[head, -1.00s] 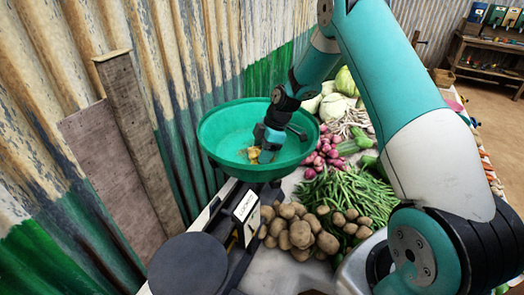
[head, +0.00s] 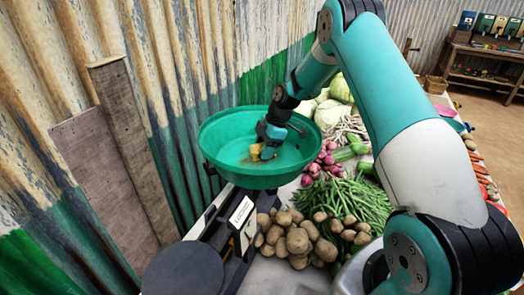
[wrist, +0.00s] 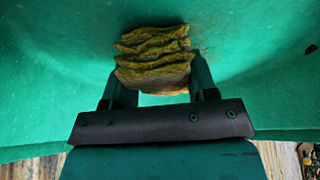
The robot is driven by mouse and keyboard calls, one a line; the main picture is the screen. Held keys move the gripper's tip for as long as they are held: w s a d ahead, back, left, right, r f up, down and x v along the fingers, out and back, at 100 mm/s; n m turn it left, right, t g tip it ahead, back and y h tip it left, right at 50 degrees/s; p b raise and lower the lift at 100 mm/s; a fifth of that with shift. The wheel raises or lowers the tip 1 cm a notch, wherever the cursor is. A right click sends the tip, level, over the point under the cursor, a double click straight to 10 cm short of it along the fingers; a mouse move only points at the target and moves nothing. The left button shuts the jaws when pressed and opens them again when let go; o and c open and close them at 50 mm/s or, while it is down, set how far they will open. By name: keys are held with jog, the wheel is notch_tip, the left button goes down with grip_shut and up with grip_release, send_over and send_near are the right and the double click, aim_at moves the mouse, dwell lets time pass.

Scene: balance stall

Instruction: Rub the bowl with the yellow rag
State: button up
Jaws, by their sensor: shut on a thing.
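The green bowl (head: 222,135) sits on a black balance scale, and its inside fills most of the wrist view (wrist: 50,95). My gripper (head: 264,146) is inside the bowl, pointing down. In the wrist view my gripper (wrist: 155,88) is shut on the folded yellow rag (wrist: 153,60). The rag also shows in the head view (head: 256,152), at or against the bowl's inner surface. Exact contact is partly hidden.
The scale (head: 232,230) has a dark round plate (head: 183,270) in front. Potatoes (head: 298,240), green beans (head: 350,200) and red onions (head: 325,160) lie close right of the bowl. A corrugated wall (head: 165,100) with leaning boards (head: 135,150) stands close on the left.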

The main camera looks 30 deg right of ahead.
aim_at(255, 146)
jog(key=shift+s+a+b, duration=0.15)
jog(key=shift+s+a, duration=0.55)
jog(key=shift+a, duration=0.25)
jog(key=shift+s+a+b, duration=0.15)
jog(key=shift+s+a, duration=0.5)
jog(key=shift+a, duration=0.3)
jog(key=shift+w+a+f+b, duration=0.2)
jog(key=shift+w+a+b, duration=0.15)
jog(key=shift+w, duration=0.45)
jog(key=shift+w+d+f+b, duration=0.15)
jog(key=shift+w+d, duration=0.25)
jog(key=shift+d, duration=0.25)
jog(key=shift+w+d+b, duration=0.2)
jog(key=shift+w+d, duration=0.25)
jog(key=shift+d, duration=0.25)
jog(key=shift+w+d+f+b, duration=0.15)
jog(key=shift+w+d, duration=0.25)
jog(key=shift+d, duration=0.25)
jog(key=shift+a+r, duration=0.1)
jog(key=shift+r, duration=0.05)
